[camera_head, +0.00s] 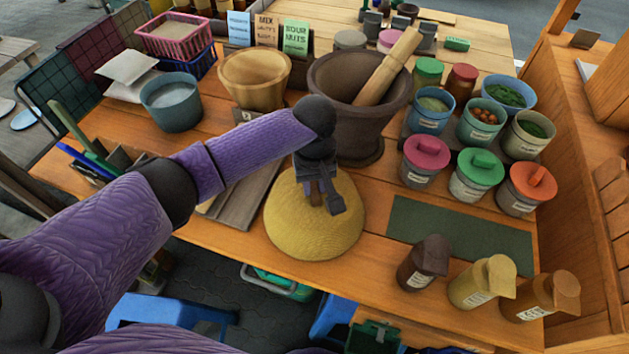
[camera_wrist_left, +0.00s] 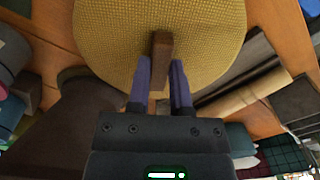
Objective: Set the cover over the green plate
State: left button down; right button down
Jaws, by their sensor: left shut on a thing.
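The cover is a yellow woven dome (camera_head: 300,225) at the front middle of the table in the head view. It fills the top of the left wrist view (camera_wrist_left: 110,40), with a brown handle (camera_wrist_left: 162,48) on its top. My left gripper (camera_head: 318,195) is above the dome and shut on that handle, with a finger on each side of it in the left wrist view (camera_wrist_left: 159,75). The green plate is not visible; I cannot tell whether it is under the cover. My right gripper is not in view.
A dark mortar (camera_head: 345,120) with a wooden pestle (camera_head: 390,65) stands just behind the cover. A green mat (camera_head: 460,235) lies to the right, near lidded jars (camera_head: 425,165) and several bottles (camera_head: 482,285). A grey board (camera_head: 240,200) lies to the left.

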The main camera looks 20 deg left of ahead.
pick_arm(q)
jog(key=shift+c, duration=2.2)
grip_release()
notch_tip(320, 180, up, 10)
jog(key=p, duration=0.4)
jog(key=s+d+f+m, duration=0.1)
jog(key=s+f, duration=0.1)
jog(key=s+d+f+m+h, duration=0.1)
jog(key=s+d, duration=0.1)
jog(key=s+d+f+m+h, duration=0.1)
jog(key=s+d+f+m, duration=0.1)
jog(key=shift+s+f+t, duration=0.25)
jog(key=shift+f+t, duration=0.05)
jog(key=s+a+f+m+t+y, duration=0.15)
jog(key=s+a, duration=0.25)
jog(key=s, duration=0.4)
jog(key=s+a+m+t, duration=0.15)
jog(key=s+a, duration=0.25)
jog(key=s, duration=0.4)
notch_tip(320, 180, down, 20)
jog(key=s+g, duration=0.2)
jog(key=s, duration=0.1)
jog(key=s+a+f+m+g, duration=0.1)
jog(key=s+a+f, duration=0.2)
jog(key=s+f, duration=0.6)
jog(key=s, duration=0.3)
jog(key=shift+s+a+f+y+b, duration=0.25)
jog(key=shift+y+b, duration=0.1)
jog(key=shift+b, duration=0.05)
